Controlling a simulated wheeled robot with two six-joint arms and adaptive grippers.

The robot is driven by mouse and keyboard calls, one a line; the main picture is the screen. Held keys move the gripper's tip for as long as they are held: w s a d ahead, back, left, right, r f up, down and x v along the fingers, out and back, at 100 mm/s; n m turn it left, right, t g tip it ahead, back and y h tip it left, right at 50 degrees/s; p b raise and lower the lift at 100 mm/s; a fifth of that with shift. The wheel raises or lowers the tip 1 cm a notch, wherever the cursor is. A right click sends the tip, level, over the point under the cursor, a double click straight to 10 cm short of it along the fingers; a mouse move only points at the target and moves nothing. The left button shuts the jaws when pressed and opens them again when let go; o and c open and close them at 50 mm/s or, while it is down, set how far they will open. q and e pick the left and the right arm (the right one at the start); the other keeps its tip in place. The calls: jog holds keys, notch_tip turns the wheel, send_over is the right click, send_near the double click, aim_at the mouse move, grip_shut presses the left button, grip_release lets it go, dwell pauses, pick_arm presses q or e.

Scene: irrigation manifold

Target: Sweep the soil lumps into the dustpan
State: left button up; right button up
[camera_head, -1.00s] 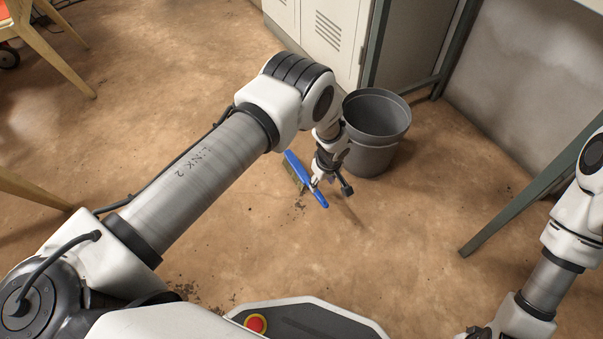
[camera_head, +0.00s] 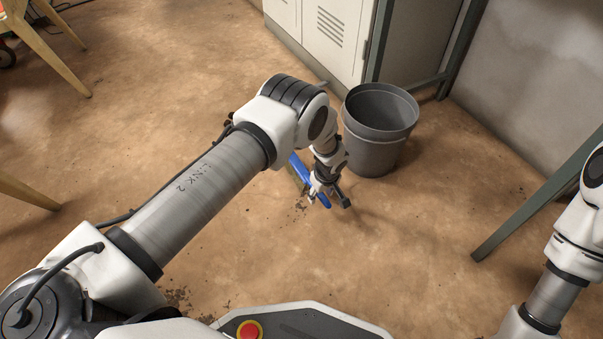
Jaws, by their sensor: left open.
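A blue hand brush (camera_head: 325,201) with pale brownish bristles lies on the brown floor, left of the grey bin. My left gripper (camera_head: 328,196) is open and low over the brush's near end, its fingers close around the blue handle; I cannot tell whether they touch it. My arm hides part of the brush. Small dark soil lumps (camera_head: 299,207) lie on the floor beside the brush, and more dark crumbs (camera_head: 178,294) lie near my base. I see no dustpan. My right arm comes in at the right edge, its gripper out of view.
A grey bin (camera_head: 381,130) stands just behind my left gripper. White lockers (camera_head: 325,35) and a dark green metal table leg (camera_head: 520,215) stand beyond it and to the right. Wooden chair legs (camera_head: 60,60) are at the left. The floor in front of the brush is open.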

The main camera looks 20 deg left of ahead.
pick_arm(q)
grip_shut()
notch_tip(320, 180, up, 12)
jog(key=p, duration=0.8)
jog(key=shift+p, duration=0.3)
